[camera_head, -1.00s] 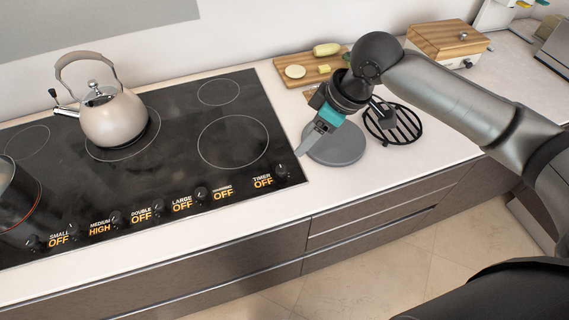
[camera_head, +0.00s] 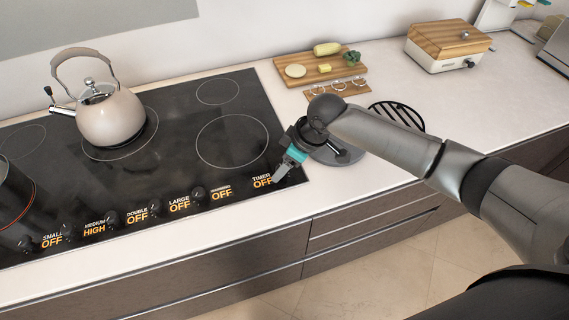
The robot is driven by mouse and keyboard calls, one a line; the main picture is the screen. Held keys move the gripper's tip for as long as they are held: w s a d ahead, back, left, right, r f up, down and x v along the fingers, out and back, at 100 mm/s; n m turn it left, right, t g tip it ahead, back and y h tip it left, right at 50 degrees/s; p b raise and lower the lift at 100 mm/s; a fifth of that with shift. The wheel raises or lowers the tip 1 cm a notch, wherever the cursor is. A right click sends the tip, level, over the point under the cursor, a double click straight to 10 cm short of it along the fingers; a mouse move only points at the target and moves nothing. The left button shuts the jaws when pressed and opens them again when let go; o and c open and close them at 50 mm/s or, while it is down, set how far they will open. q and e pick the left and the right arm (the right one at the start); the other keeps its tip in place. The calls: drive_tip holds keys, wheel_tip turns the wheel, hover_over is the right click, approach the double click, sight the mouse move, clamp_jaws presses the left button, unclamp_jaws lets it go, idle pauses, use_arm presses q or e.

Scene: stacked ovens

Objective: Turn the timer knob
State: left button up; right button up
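The timer knob sits at the right front corner of the black cooktop (camera_head: 190,165), beside the orange "TIMER OFF" label (camera_head: 263,181). My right gripper (camera_head: 280,174) is at that corner, and its fingers hide the knob. I cannot tell whether the fingers touch the knob or whether they are open or shut. The label reads OFF. My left gripper is not in view.
A kettle (camera_head: 111,118) stands on the left rear burner, and a dark pot (camera_head: 12,195) is at the left edge. Other knobs line the cooktop's front. A grey round plate (camera_head: 338,155) and a black trivet (camera_head: 397,114) lie right of the cooktop.

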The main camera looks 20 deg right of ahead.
drive_tip(key=shift+c, duration=0.2)
clamp_jaws()
idle(0.3)
drive_tip(key=m+p, duration=0.2)
drive_tip(key=p, duration=0.2)
drive_tip(key=m+h+p, duration=0.1)
drive_tip(key=m+p, duration=0.1)
drive_tip(key=p, duration=0.1)
drive_tip(key=shift+s+a+r+t+p, duration=0.15)
drive_tip(key=shift+r+t+p, duration=0.05)
drive_tip(key=shift+t+p, duration=0.2)
drive_tip(key=shift+f+m+h+p, duration=0.15)
drive_tip(key=shift+m+h+p, duration=0.45)
drive_tip(key=shift+m+p, duration=0.4)
